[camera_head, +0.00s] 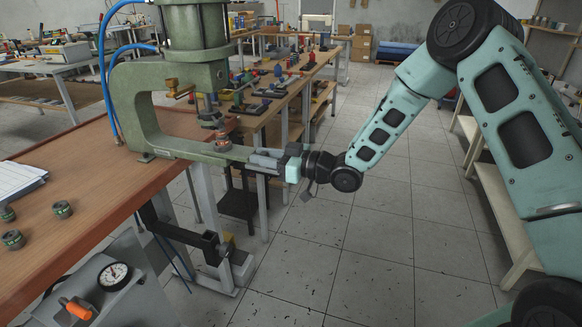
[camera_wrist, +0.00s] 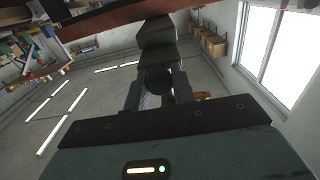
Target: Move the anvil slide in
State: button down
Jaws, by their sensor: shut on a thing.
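The green C-shaped press (camera_head: 140,92) stands on the wooden bench at the upper left of the head view. Its anvil slide (camera_head: 236,153) extends to the right from the lower arm, past the bench edge. A small reddish-brown round part (camera_head: 221,143) sits on it, below and a little right of the ram. My gripper (camera_head: 262,159) reaches in from the right and is shut at the outer end of the slide. In the wrist view my gripper (camera_wrist: 156,84) has its fingers on either side of a dark round knob (camera_wrist: 159,80). The exact finger contact is hard to see.
Several small round parts (camera_head: 62,209) and white papers (camera_head: 18,180) lie on the bench (camera_head: 95,187). A dial gauge (camera_head: 114,275) and an orange-handled lever (camera_head: 75,308) are below its front edge. Other benches stand behind.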

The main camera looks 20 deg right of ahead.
jog(key=x, duration=0.2)
jog(key=shift+w+a+f, duration=0.1)
jog(key=shift+w+a, duration=0.05)
jog(key=shift+a, duration=0.1)
jog(key=c, duration=1.2)
grip_release()
jog(key=shift+a, duration=0.3)
jog(key=b+v, duration=0.1)
jog(key=v, duration=0.8)
jog(key=b+v, duration=0.1)
jog(key=v, duration=0.8)
jog(key=shift+w, duration=0.3)
